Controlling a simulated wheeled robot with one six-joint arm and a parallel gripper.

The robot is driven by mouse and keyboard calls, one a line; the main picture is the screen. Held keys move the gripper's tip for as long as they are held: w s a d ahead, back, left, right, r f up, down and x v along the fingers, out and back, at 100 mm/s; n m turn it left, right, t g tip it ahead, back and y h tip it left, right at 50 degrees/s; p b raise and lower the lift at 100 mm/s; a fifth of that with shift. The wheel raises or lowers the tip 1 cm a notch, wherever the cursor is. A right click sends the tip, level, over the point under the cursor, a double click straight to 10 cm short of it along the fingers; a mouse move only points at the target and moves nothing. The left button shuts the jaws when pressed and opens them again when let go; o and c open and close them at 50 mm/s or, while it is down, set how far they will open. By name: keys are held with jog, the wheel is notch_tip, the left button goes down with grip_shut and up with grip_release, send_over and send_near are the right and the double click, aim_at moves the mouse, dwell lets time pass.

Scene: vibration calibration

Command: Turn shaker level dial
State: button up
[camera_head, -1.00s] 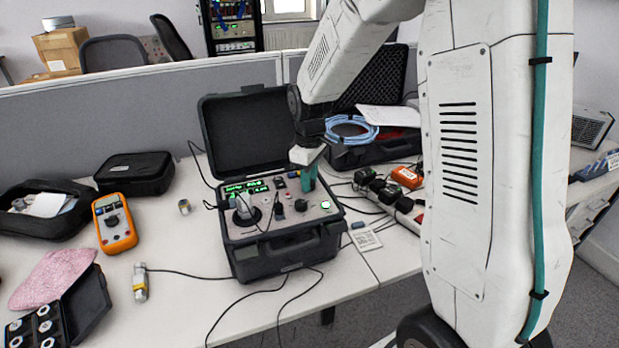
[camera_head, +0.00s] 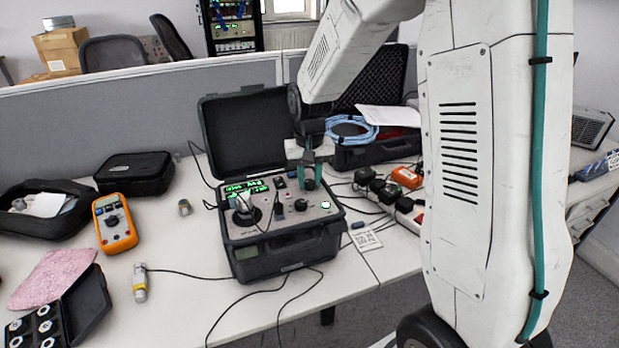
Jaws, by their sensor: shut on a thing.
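The shaker unit (camera_head: 262,246) is a black open case on the table. Its grey panel carries green displays (camera_head: 246,190), a round shaker head (camera_head: 246,212) and several black knobs. My gripper (camera_head: 310,183) points down at the panel's right rear. Its teal fingers are on either side of a small black dial (camera_head: 309,184) and shut on it. Another black knob (camera_head: 301,205) sits nearer the front, clear of the fingers. Dial markings are too small to read.
The raised case lid (camera_head: 245,130) stands behind the panel. A power strip (camera_head: 405,212) with plugs and cables lies right. An orange multimeter (camera_head: 115,223), a black pouch (camera_head: 134,172) and a yellow-ended sensor (camera_head: 140,283) lie left. A grey partition (camera_head: 140,105) runs behind.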

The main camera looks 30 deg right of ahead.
aim_at(310, 182)
jog(key=m, duration=1.1)
jog(key=shift+m, duration=0.4)
jog(key=shift+r+m, duration=0.1)
jog(key=shift+m, duration=1.6)
jog(key=o, duration=1)
notch_tip(310, 182, up, 8)
jog(key=shift+f, duration=0.15)
